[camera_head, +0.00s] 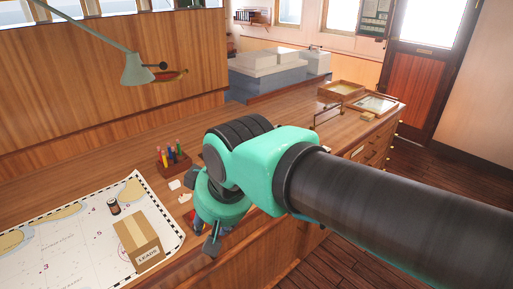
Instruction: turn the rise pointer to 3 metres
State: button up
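I cannot make out the rise pointer or its metre scale in the head view. My arm covers part of the wooden desk (270,108), and the pointer may be hidden there. My gripper (212,243) points down near the desk's front edge, right of the chart, mostly hidden behind my teal wrist. One dark finger part shows. Small red and blue patches show beside it, too hidden to identify. I cannot tell whether the gripper is open or shut or touches anything.
A rack of coloured pens (174,160) and small white pieces (185,197) are near my wrist. A lamp (137,70) overhangs the left. Wooden trays (375,104) stand far right.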

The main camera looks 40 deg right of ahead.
jog(key=w+d+r+m+p, duration=0.1)
jog(key=w+d+r+p, duration=0.15)
jog(key=w, duration=0.25)
jog(key=w+d+r+m+g+p, duration=0.1)
jog(key=w+d+r+p, duration=0.15)
jog(key=w, duration=0.35)
jog(key=w+d+r+m+p, duration=0.1)
jog(key=w+d+r+p, duration=0.1)
jog(key=w+d+r, duration=0.25)
jog(key=w+d+m+g+p, duration=0.2)
jog(key=w+d+p, duration=0.3)
jog(key=w+d, duration=0.75)
jog(key=w+d+f+m+g+p, duration=0.1)
jog(key=w+d+f+p, duration=0.2)
jog(key=w+d, duration=0.25)
jog(key=w+d+f+m+p, duration=0.2)
jog(key=w+d+f+p, duration=0.1)
jog(key=w+d, duration=0.3)
jog(key=w+d+f+m+g+p, duration=0.1)
jog(key=d+f+p, duration=0.4)
jog(key=d+f, duration=0.7)
jog(key=d+m, duration=0.1)
jog(key=d, duration=0.3)
jog(key=shift+w+d+p, duration=0.15)
jog(key=shift+w+p, duration=0.15)
jog(key=shift+f, duration=0.15)
notch_tip(320, 180, down, 14)
jog(key=shift+r+p, duration=0.15)
jog(key=shift+p, duration=0.4)
